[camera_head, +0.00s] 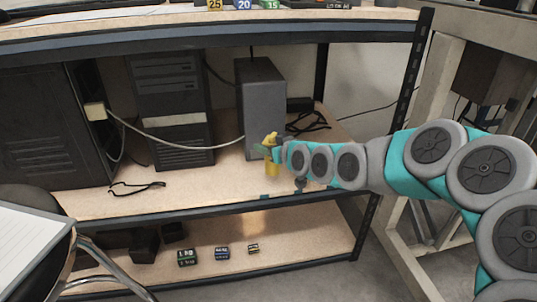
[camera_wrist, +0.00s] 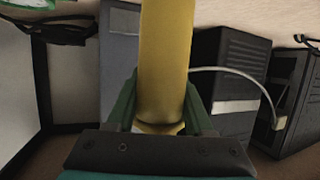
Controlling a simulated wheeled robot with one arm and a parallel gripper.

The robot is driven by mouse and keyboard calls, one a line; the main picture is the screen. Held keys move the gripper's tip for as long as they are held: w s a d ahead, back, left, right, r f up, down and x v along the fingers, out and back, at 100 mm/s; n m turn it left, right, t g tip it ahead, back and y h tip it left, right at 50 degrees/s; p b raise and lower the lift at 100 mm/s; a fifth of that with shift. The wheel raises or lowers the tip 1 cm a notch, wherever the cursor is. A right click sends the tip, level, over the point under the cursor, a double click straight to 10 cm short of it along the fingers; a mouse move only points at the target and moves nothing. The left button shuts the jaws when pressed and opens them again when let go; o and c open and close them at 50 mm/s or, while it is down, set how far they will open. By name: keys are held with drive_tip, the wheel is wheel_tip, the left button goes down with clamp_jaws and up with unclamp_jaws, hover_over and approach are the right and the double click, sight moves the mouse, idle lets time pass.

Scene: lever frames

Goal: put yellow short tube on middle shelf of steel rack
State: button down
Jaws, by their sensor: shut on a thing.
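The yellow short tube (camera_head: 272,169) is upright over the front part of the middle shelf (camera_head: 205,196) of the steel rack. My gripper (camera_head: 274,151) is shut on the tube and reaches in from the right. I cannot tell whether the tube's lower end touches the shelf. In the wrist view, the tube (camera_wrist: 166,50) stands between my two green fingers (camera_wrist: 160,108). The fingers and gripper body hide part of it.
Computer towers (camera_head: 172,105) and a slim grey box (camera_head: 262,105) stand behind on the middle shelf. A black cable (camera_head: 137,187) lies at left. Small labelled boxes (camera_head: 187,257) sit on the lower shelf. The top shelf (camera_head: 205,27) is overhead. A rack post (camera_head: 413,85) is at right.

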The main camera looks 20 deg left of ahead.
drive_tip(key=shift+w+a+f, duration=0.1)
drive_tip(key=shift+w+f, duration=0.15)
drive_tip(key=shift+f, duration=0.35)
drive_tip(key=shift+w+a+f, duration=0.1)
drive_tip(key=shift+w+f, duration=0.1)
drive_tip(key=shift+f, duration=0.4)
drive_tip(key=shift+w+f, duration=0.25)
drive_tip(key=shift+f, duration=0.35)
drive_tip(key=shift+b, duration=0.3)
drive_tip(key=shift+f, duration=0.2)
drive_tip(key=shift+c, duration=1.4)
unclamp_jaws()
